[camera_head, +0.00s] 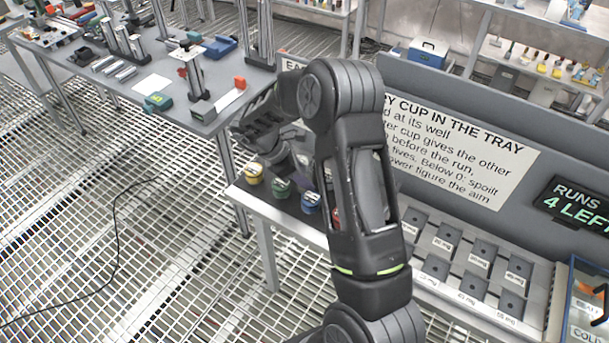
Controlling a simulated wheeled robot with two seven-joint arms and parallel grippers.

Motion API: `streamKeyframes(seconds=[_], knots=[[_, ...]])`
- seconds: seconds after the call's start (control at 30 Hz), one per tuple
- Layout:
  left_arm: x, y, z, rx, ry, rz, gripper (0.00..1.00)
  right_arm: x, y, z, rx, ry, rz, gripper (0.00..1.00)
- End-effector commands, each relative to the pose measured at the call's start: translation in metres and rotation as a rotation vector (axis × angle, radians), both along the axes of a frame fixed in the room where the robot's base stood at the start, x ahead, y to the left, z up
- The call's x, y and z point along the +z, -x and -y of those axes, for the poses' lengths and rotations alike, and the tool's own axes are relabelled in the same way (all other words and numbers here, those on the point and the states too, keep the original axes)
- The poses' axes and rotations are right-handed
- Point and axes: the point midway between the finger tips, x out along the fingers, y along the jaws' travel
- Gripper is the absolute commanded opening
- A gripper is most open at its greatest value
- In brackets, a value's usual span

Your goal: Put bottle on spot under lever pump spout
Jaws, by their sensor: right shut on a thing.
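My right arm comes up from the bottom centre and bends back to the left. My right gripper (262,138) is dark, mostly seen from behind, over the gap between the grey workbench and the cup table. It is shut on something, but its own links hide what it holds. I cannot make out the bottle. A small upright post with a red part (190,75) stands near the front of the workbench; I cannot tell whether it is the lever pump. I cannot make out a spout or a marked spot. My left gripper is not in view.
Yellow (253,173), green (281,187) and blue (310,202) cups stand below my gripper. A sign panel (450,150) rises at right. Floor grating is open at left.

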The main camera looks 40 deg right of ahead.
Motion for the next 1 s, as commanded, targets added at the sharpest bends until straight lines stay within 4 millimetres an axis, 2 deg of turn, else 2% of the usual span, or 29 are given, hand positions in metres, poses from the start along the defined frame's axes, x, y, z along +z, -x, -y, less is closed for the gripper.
streamKeyframes(seconds=[0.37, 0.4, 0.5, 0.77, 1.0], knots=[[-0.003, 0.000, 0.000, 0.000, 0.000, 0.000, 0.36, -0.005, 0.000, 0.000, -0.002, 0.000, 0.001, 0.00], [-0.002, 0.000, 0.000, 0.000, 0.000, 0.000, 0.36, -0.004, 0.000, 0.000, -0.002, 0.000, 0.001, 0.38], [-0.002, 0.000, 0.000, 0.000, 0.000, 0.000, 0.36, -0.004, 0.000, 0.000, -0.002, 0.000, 0.001, 0.45], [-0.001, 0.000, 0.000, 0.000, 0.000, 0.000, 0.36, -0.003, 0.000, 0.000, -0.002, 0.000, 0.001, 0.45], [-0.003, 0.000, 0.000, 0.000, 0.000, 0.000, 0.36, 0.013, -0.005, -0.007, -0.002, 0.001, 0.005, 0.45]])
